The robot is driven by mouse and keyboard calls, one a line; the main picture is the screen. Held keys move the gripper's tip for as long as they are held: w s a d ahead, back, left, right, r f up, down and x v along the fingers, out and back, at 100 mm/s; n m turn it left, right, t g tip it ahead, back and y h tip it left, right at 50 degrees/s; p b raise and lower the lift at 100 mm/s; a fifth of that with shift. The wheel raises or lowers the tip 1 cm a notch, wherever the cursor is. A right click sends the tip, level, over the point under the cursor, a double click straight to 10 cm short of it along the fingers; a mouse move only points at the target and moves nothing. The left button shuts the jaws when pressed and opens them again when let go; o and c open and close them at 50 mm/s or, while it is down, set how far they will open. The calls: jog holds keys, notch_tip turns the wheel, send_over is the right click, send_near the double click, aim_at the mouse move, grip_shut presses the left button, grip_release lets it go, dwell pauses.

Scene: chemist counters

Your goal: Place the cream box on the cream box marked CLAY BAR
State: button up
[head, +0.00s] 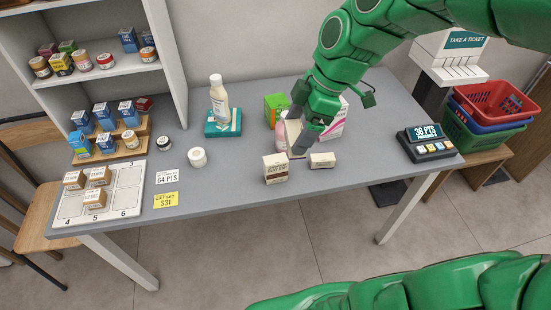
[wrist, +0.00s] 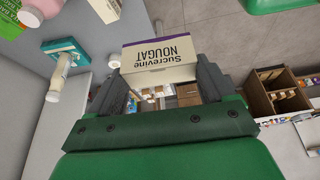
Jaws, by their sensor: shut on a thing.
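A cream box (wrist: 105,9) also shows at the top of the wrist view.
A pink bottle (head: 291,131), a green box (head: 275,105) and a white-and-pink box (head: 334,120) stand close behind my gripper. A white jar (head: 197,157) is to the left, a points display (head: 428,142) to the right. The counter's front edge is very near.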

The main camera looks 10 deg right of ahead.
jog(key=shift+s+a+f+n, duration=0.1)
jog(key=shift+s+a+n, duration=0.2)
jog(key=shift+s, duration=0.25)
jog(key=shift+s+a+n, duration=0.25)
jog(key=shift+s+n, duration=0.05)
jog(key=shift+s, duration=0.2)
notch_tip(320, 180, down, 4)
jog(key=shift+w+d, duration=0.1)
jog(key=shift+w, duration=0.05)
jog(key=shift+w+f, duration=0.1)
jog(key=shift+f, duration=0.35)
jog(key=w+f, duration=0.4)
jog(key=w, duration=0.5)
send_near(270, 160)
jog(key=shift+s+a+r, duration=0.15)
jog(key=shift+a, duration=0.25)
jog(key=shift+s+a+r, duration=0.15)
jog(key=shift+a, duration=0.2)
jog(key=shift+w+f, duration=0.4)
jog(key=shift+f, duration=1.7)
jog(key=shift+f, duration=0.1)
